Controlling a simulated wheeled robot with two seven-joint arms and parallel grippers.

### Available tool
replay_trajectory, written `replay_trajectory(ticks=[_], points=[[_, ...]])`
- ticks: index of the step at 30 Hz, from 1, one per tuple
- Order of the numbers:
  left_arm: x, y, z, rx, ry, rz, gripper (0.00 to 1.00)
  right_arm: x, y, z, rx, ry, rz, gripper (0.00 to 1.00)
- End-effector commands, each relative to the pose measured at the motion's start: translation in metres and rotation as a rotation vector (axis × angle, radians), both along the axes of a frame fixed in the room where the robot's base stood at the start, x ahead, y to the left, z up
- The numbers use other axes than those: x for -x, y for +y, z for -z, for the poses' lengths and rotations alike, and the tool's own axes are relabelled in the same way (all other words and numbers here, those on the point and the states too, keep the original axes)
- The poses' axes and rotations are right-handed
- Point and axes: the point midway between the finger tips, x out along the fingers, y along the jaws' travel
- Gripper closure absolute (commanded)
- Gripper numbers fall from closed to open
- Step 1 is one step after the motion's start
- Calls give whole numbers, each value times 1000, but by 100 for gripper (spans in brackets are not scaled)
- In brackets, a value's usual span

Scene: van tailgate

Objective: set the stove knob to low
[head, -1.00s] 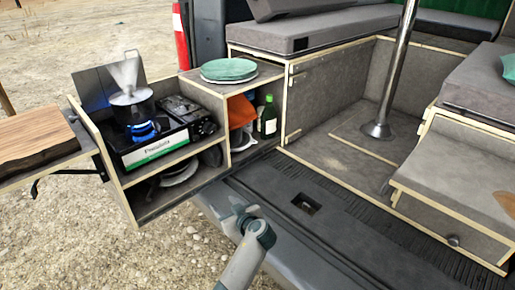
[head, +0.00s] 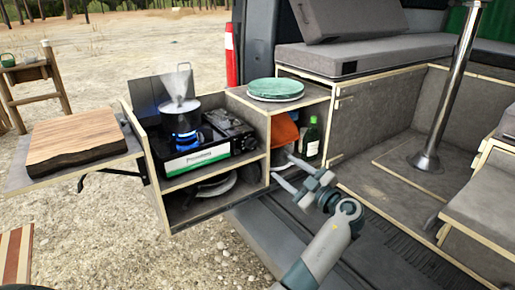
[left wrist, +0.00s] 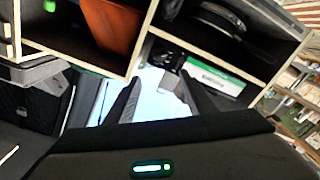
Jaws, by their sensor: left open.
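The camp stove (head: 212,160) sits on the top shelf of the pull-out unit, with a green and white label on its front. A steaming pot (head: 181,115) stands on its burner over a bright blue flame. The stove knob is near the stove's front right end (head: 247,143); its setting is too small to read. My left gripper (head: 281,170) is open and empty, in front of the unit, lower and to the right of the stove. In the left wrist view its fingers (left wrist: 158,82) are apart, with part of the stove (left wrist: 214,79) beyond them. My right gripper is out of view.
Green plates (head: 276,89) lie on the unit's right top. Below are an orange item (head: 284,131) and a green bottle (head: 311,140). A wooden board (head: 75,139) lies on the left side shelf. A metal post (head: 450,90) stands right. Open air lies before the stove.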

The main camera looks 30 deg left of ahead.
Motion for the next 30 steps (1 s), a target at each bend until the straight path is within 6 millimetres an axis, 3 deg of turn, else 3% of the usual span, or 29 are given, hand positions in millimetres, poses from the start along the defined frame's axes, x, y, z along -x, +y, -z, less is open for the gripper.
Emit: replay_trajectory(ticks=[8,21,30], points=[[-13,32,-2,-3,2,-1,51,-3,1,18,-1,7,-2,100],[-43,106,-3,-3,1,-2,51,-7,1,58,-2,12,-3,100],[-60,144,-1,-1,2,0,51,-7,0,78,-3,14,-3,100]])
